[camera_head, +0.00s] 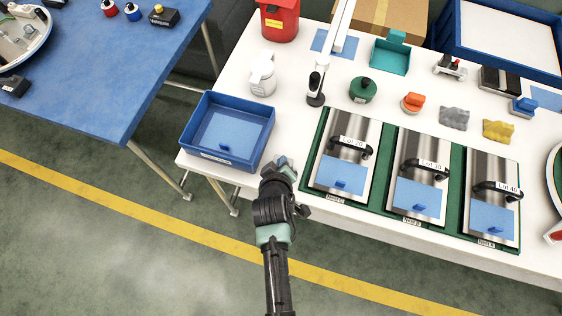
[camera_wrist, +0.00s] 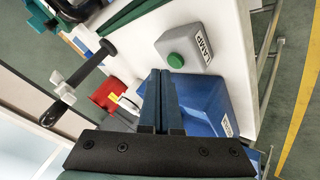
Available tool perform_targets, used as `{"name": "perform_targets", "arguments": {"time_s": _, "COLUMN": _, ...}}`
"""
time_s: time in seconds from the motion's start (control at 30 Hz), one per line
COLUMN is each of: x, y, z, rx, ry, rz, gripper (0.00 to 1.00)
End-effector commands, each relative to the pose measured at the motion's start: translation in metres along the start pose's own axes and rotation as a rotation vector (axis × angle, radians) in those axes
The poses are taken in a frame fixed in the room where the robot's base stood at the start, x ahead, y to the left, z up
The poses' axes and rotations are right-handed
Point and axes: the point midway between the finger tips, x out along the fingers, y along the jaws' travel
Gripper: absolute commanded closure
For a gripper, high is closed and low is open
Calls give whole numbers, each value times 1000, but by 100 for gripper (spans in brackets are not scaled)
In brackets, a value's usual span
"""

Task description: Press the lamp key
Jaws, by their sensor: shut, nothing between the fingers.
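The lamp key is a round green button (camera_wrist: 176,61) on a grey box (camera_wrist: 186,42) labelled LAMP, clear in the wrist view. The box stands on the white table near the blue tray. My gripper (camera_wrist: 160,73) is shut and empty. In the wrist view its fingertips appear just below and left of the green button, with a small visible gap in the picture; I cannot tell the depth. In the head view my gripper (camera_head: 280,174) is at the table's front edge, between the blue tray and the green rack, and largely hides the box.
The blue tray (camera_head: 185,146) is left of my gripper. The green rack (camera_head: 381,205) with several lidded metal bins is right. Behind stand a white jug (camera_head: 262,77), a dark-based lamp stand (camera_head: 316,88), a green round pot (camera_head: 363,90) and a red container (camera_head: 279,22). Open floor lies in front.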

Motion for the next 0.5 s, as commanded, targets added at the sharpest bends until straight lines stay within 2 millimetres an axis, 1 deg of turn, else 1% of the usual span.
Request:
{"name": "perform_targets", "arguments": {"time_s": 0.27, "x": 0, "y": 0, "z": 0, "rx": 0, "ry": 0, "rz": 0, "gripper": 100}}
{"name": "perform_targets", "arguments": {"time_s": 0.5, "x": 6, "y": -4, "z": 5, "rx": 0, "ry": -1, "rz": 0, "gripper": 100}}
